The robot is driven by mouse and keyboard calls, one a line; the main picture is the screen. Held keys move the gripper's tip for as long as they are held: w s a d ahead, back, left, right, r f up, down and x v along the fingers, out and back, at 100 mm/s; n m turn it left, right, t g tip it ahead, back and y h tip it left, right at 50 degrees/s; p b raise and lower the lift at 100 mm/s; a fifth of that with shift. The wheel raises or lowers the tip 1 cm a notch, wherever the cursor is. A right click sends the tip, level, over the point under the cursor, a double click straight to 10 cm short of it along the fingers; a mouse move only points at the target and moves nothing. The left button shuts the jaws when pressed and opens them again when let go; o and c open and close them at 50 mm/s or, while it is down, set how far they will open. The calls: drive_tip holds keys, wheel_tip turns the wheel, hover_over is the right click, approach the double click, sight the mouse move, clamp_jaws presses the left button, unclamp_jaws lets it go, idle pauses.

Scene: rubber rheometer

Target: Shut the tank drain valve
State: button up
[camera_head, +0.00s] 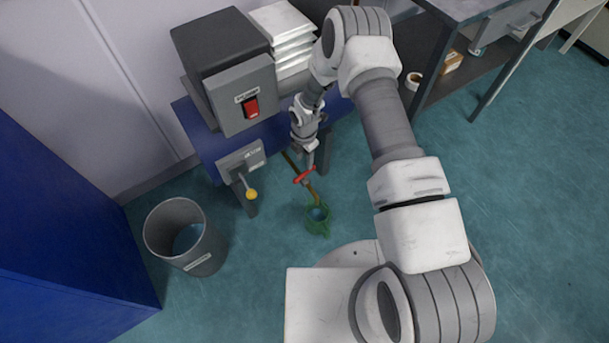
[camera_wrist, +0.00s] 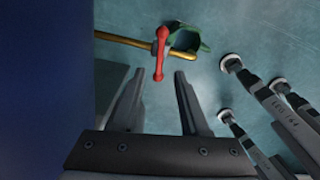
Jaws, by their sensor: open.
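The drain valve's red handle (camera_head: 304,175) lies crosswise over a brass pipe (camera_head: 316,196) that comes out below the blue bench. In the wrist view the red handle (camera_wrist: 161,52) also crosses the brass pipe (camera_wrist: 122,40), just beyond my fingertips. My gripper (camera_wrist: 157,76) is open and empty, with its fingers pointing at the handle and apart from it. In the head view my gripper (camera_head: 309,157) is just above the handle. A green jug (camera_head: 318,222) stands on the floor under the pipe's outlet and shows partly in the wrist view (camera_wrist: 204,47).
The blue bench (camera_head: 208,152) carries a dark grey machine with a red switch (camera_head: 251,107). A lever with a yellow knob (camera_head: 251,194) juts from its front. A grey bin (camera_head: 205,254) stands at left, and a shelf unit (camera_head: 440,75) at right. Metal feet (camera_wrist: 232,63) show in the wrist view.

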sight(305, 173)
wheel_tip(305, 173, down, 10)
drive_tip(key=b, duration=0.2)
drive_tip(key=shift+r+b, duration=0.2)
drive_tip(key=shift+b, duration=0.1)
drive_tip(key=shift+c, duration=0.3)
clamp_jaws()
